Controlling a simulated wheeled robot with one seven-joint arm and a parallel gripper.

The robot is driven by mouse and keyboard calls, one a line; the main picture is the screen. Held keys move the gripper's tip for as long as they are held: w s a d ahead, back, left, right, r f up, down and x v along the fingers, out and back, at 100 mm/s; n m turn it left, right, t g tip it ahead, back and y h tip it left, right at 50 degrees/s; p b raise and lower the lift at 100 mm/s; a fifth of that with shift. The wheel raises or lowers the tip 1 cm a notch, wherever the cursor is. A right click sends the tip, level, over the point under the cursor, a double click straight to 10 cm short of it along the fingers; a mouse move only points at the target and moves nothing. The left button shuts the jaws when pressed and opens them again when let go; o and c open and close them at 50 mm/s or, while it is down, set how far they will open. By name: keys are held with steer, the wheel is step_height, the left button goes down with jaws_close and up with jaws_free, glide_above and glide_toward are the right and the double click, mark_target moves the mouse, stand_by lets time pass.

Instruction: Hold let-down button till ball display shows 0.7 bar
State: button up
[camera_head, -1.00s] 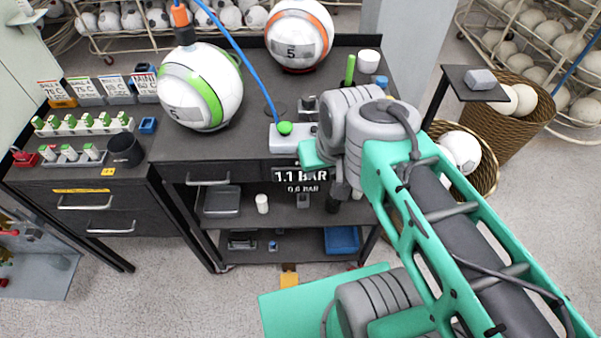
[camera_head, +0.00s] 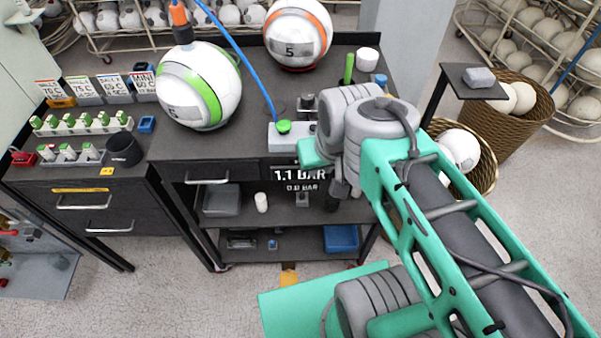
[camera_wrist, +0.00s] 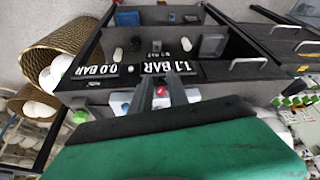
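The ball press control unit (camera_head: 275,138) is a pale grey box at the front of the dark cart, with a green button (camera_head: 284,127) on its left. In the wrist view, which is upside down, a small red button (camera_wrist: 160,91) shows between the fingers of my gripper (camera_wrist: 161,80). The fingers reach over the unit; contact with the button cannot be told. The head view hides the fingertips behind my wrist. The display (camera_head: 298,174) reads 1.1 BAR, with a smaller line below that looks like 0.0 BAR. A white and green ball (camera_head: 222,84) sits on the cart under an orange-topped blue hose.
A white and orange ball (camera_head: 300,38) stands behind. A green marker (camera_head: 349,68), a white cup (camera_head: 368,58) and a blue-topped item (camera_head: 381,80) stand at the cart's right. A side bench (camera_head: 75,185) with green-capped items is at left. A wicker basket (camera_head: 470,178) stands right.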

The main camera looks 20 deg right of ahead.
jaws_close()
stand_by(1.4)
